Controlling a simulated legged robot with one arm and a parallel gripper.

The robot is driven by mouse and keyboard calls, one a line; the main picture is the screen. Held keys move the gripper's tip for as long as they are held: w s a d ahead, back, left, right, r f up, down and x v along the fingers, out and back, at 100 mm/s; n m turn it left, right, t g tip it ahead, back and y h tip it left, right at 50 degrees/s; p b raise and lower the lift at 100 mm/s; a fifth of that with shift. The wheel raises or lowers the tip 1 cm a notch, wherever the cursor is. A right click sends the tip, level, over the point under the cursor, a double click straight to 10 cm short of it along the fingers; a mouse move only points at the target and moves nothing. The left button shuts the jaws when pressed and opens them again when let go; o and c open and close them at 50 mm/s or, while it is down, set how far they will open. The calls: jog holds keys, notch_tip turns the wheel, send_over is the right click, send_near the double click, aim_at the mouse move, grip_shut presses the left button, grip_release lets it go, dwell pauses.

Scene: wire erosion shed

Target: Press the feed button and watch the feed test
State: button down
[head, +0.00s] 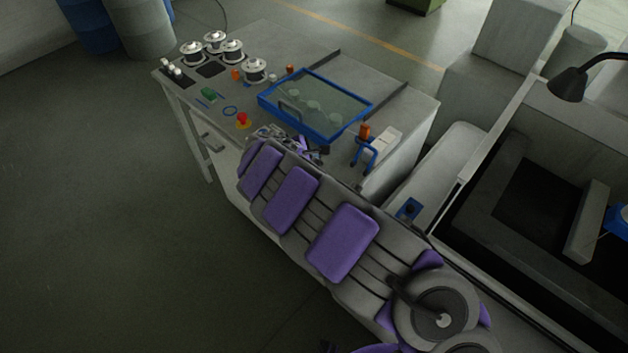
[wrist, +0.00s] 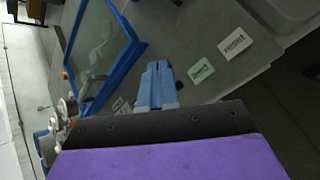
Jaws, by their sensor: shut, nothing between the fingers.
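The grey bench (head: 350,75) carries a blue-framed glass cover (head: 318,105), lying closed over several round pale shapes. A green block-like control (head: 208,94) and a red mushroom button (head: 243,120) on a yellow base sit along the bench's left side. I cannot tell which control is the feed button. In the wrist view my gripper (wrist: 157,68) has its pale blue fingers together and empty. It is over the bench, beside the blue-framed cover (wrist: 131,52). In the head view my arm reaches the bench's front edge, and the fingertips are hard to make out there.
Several wire spools (head: 232,50) stand at the bench's far left corner. A blue clamp-like bracket (head: 365,150) and an orange cylinder (head: 364,131) stand right of the cover. A green card (wrist: 201,71) and a white card (wrist: 235,41) lie flat. A machine tank (head: 530,190) is at right.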

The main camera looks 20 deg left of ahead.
jog(key=shift+d, duration=0.15)
notch_tip(320, 180, down, 7)
jog(key=b, duration=0.6)
jog(key=shift+f, duration=0.2)
jog(key=shift+f+b, duration=0.4)
jog(key=shift+f, duration=0.3)
jog(key=shift+f, duration=0.15)
dwell(1.2)
jog(key=shift+f, duration=0.15)
jog(key=shift+d+f+b, duration=0.1)
jog(key=shift+f+b, duration=0.25)
jog(key=shift+f, duration=0.05)
dwell(0.7)
dwell(0.3)
jog(key=shift+r+p, duration=0.75)
jog(key=shift+r, duration=0.05)
